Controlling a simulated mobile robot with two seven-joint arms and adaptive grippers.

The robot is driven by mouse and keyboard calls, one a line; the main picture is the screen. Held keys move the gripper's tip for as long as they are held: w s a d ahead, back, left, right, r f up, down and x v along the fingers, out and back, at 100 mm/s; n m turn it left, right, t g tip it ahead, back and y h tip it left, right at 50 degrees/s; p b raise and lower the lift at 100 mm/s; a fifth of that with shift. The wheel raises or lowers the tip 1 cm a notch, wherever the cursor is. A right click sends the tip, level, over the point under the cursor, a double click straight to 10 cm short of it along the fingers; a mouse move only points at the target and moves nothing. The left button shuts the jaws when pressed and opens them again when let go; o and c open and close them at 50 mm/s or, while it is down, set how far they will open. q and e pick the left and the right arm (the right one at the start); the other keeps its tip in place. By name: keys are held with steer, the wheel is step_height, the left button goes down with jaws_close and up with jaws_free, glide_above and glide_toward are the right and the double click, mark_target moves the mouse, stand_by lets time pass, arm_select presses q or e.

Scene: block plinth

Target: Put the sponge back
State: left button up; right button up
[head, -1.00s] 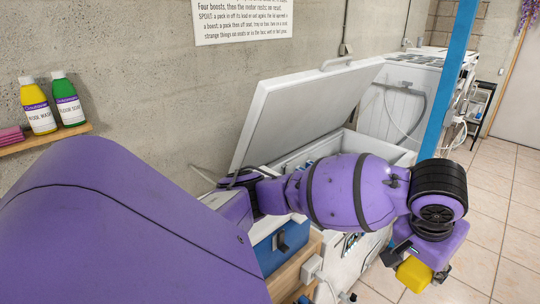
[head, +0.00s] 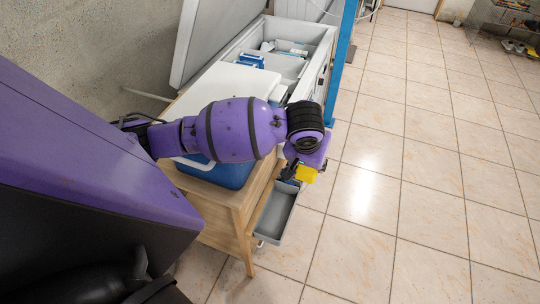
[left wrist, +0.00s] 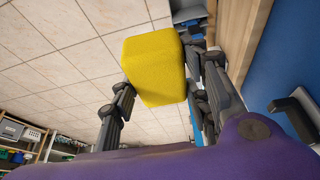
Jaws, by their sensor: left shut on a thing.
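The sponge (head: 306,174) is a yellow block in the head view, at the end of my left arm. My left gripper (head: 297,169) is shut on it, and the sponge hangs in the air beside the wooden stand. In the left wrist view the sponge (left wrist: 152,62) sits between the two dark fingers of the gripper (left wrist: 162,85), with tiled floor behind it. My right gripper is not in view.
A grey tray (head: 274,217) juts from the side of the wooden stand (head: 236,216), below the sponge. A blue cooler (head: 228,176) stands on it, partly hidden by my arm. An open chest freezer (head: 312,38) and blue post (head: 342,50) lie beyond. Tiled floor (head: 430,190) at right is clear.

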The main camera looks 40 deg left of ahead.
arm_select(q)
steer(key=p, duration=0.1)
glide_above(276, 218)
step_height(276, 218, down, 22)
steer(key=f+b, duration=0.1)
steer(key=s+f, duration=0.1)
steer(key=f, duration=0.1)
steer(key=f+b, duration=0.1)
steer(key=f, duration=0.1)
steer(key=shift+s+f+b, duration=0.1)
steer(key=shift+s+b, duration=0.15)
steer(key=shift+b, duration=0.1)
steer(key=shift+f+b, duration=0.55)
steer(key=shift+f, duration=0.15)
steer(key=shift+w+f+n, duration=0.1)
steer(key=shift+f+n, duration=0.15)
steer(key=shift+n, duration=0.05)
steer(key=shift+w+f+b, duration=0.1)
steer(key=shift+w+b, duration=0.1)
steer(key=shift+b, duration=0.2)
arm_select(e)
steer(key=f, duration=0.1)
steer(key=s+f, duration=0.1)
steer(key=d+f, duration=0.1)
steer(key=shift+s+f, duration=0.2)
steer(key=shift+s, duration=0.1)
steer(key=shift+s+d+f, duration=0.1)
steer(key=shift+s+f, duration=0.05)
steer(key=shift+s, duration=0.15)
